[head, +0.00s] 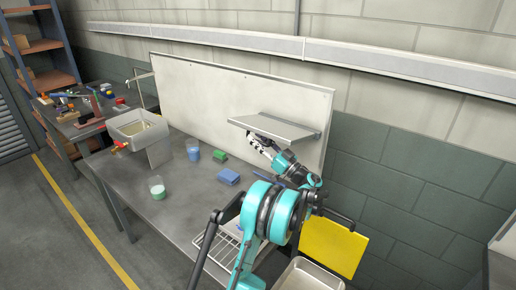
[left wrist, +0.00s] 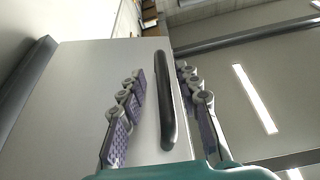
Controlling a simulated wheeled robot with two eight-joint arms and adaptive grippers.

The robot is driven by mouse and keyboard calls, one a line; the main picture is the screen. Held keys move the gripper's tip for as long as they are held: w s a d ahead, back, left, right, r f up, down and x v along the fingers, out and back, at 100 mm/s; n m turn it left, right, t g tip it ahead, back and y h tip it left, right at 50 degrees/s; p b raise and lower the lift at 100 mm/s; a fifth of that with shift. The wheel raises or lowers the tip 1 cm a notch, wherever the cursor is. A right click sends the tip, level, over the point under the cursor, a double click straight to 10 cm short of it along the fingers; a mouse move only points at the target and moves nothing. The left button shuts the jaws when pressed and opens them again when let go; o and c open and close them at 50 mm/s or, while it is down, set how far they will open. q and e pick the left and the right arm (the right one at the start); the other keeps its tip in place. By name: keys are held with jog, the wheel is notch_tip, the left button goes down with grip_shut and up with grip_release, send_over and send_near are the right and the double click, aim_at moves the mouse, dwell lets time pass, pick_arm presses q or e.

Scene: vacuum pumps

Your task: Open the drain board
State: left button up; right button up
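The drain board appears to be the light grey flap (head: 275,127) sticking out from the white back panel above the bench. In the left wrist view its flat grey face (left wrist: 85,95) fills the left half and bears a dark bar handle (left wrist: 166,100). My left gripper (head: 258,144) is just below the flap's front edge. In the left wrist view its fingers (left wrist: 166,105) are open, one on each side of the handle. Gaps show between handle and fingers, so I see no firm contact. My right gripper is not in view.
A yellow panel (head: 333,245), wire rack (head: 212,250) and metal tray (head: 305,276) are near my arm.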

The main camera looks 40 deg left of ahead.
aim_at(275, 140)
pick_arm(q)
notch_tip(275, 140, up, 6)
jog(key=shift+s+r, duration=0.1)
jog(key=shift+r, duration=0.1)
jog(key=shift+s+b+v, duration=0.15)
jog(key=shift+b+v, duration=0.25)
jog(key=shift+v, duration=1)
jog(key=shift+s+b+v, duration=0.2)
jog(key=shift+b+v, duration=0.15)
jog(key=shift+v, duration=1)
jog(key=shift+s+b+v, duration=0.15)
jog(key=shift+b+v, duration=0.25)
jog(key=shift+v, duration=1)
jog(key=shift+d, duration=0.25)
jog(key=shift+s+d+r, duration=0.1)
jog(key=shift+s+d, duration=0.1)
jog(key=shift+d, duration=0.15)
jog(key=shift+a, duration=0.15)
